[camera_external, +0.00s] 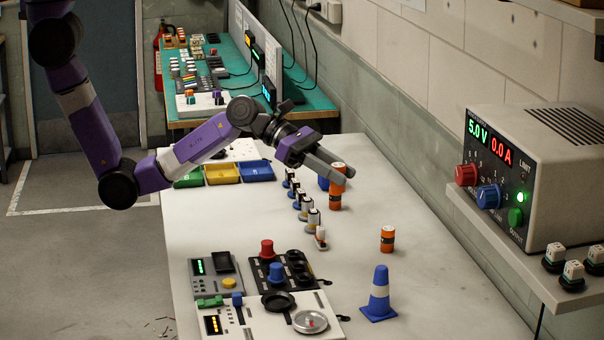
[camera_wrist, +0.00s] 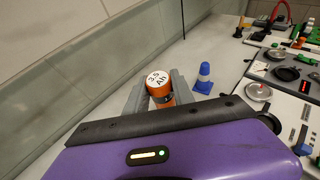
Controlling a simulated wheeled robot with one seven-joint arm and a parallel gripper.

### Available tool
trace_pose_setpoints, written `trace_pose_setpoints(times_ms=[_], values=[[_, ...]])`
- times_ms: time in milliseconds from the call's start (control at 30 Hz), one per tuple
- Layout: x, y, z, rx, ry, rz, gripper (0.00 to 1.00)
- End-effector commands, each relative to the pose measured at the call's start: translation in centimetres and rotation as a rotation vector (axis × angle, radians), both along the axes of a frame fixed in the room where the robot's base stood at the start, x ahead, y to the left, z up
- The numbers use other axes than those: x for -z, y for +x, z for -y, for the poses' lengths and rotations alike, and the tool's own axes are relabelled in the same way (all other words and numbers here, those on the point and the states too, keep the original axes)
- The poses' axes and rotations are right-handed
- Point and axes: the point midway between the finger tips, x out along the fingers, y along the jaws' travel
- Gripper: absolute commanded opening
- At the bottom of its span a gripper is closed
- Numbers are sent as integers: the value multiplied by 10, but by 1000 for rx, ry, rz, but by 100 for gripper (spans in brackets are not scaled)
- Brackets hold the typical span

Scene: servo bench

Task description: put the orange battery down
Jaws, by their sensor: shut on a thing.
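My gripper (camera_external: 328,172) is shut on an orange battery (camera_external: 337,200) with a dark band, at the far part of the white bench. In the wrist view the battery's white top (camera_wrist: 158,79) reads 3.5 Ah, between the two grey fingers. Another orange battery (camera_external: 387,239) stands upright on the bench, nearer the external camera and to the right.
A blue cone (camera_external: 379,294) stands near the front; it also shows in the wrist view (camera_wrist: 203,78). A row of small parts (camera_external: 302,206) stands just left of the held battery. Control panels (camera_external: 240,318) fill the front left. A power supply (camera_external: 530,170) sits on the right shelf.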

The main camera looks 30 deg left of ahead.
Motion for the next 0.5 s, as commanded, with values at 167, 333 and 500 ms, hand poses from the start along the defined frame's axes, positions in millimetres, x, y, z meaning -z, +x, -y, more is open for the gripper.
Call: trace_pose_setpoints(times_ms=[167,333,500], values=[[-9,0,0,-1,0,1,0],[-5,15,-9,-28,3,-2,0],[11,62,-46,-124,12,-13,0]])
